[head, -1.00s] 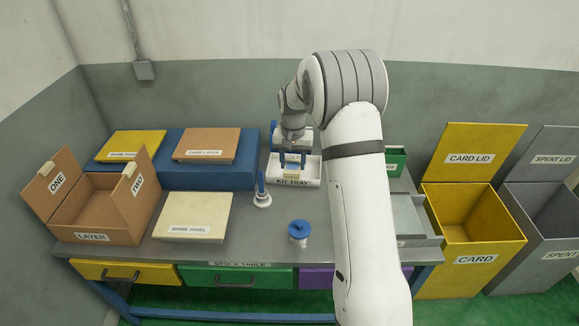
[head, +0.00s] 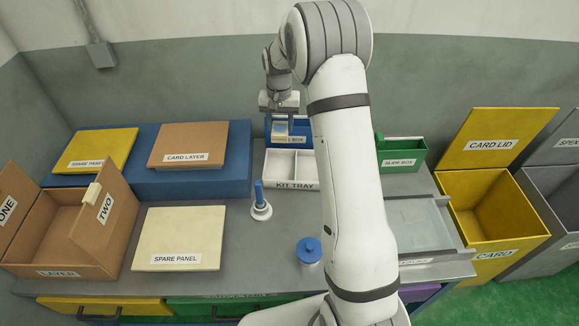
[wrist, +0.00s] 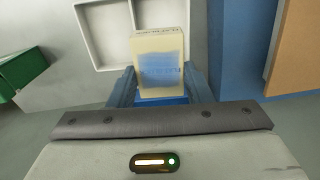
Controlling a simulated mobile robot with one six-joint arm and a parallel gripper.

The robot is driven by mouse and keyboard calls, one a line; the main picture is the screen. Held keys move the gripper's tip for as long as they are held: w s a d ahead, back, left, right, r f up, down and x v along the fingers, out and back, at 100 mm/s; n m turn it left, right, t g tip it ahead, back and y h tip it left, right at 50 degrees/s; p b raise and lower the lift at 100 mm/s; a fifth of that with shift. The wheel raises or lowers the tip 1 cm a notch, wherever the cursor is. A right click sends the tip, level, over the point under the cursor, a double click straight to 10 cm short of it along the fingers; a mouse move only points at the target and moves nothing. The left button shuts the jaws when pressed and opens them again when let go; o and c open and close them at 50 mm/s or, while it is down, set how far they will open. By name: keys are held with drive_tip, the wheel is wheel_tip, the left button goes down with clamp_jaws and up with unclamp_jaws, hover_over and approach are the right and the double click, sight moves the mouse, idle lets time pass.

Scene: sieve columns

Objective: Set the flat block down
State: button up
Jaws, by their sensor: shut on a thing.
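The flat block (wrist: 160,62) is pale cream with a blue patch and faint lettering on its face. My gripper (wrist: 160,88) is shut on it, with one blue finger at each side of its near end. In the head view my gripper (head: 281,128) is above the far end of the white kit tray (head: 293,184), in front of a blue box. The block is small and hard to make out there. The kit tray also shows in the wrist view (wrist: 82,37), beyond and below the block. Its visible compartments look empty.
A blue box (head: 309,133) stands behind the tray and a green box (head: 420,152) to its right. A white fitting with a blue stem (head: 260,207) and a blue-capped jar (head: 309,251) stand nearer. A spare panel (head: 178,236) lies left. Some bare table lies between.

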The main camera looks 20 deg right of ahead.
drive_tip(key=b, duration=0.5)
hover_over(281, 168)
wheel_tip(281, 168, down, 6)
drive_tip(key=shift+f+b, duration=0.35)
drive_tip(key=shift+f, duration=5.15)
drive_tip(key=o, duration=1)
drive_tip(key=shift+r, duration=0.1)
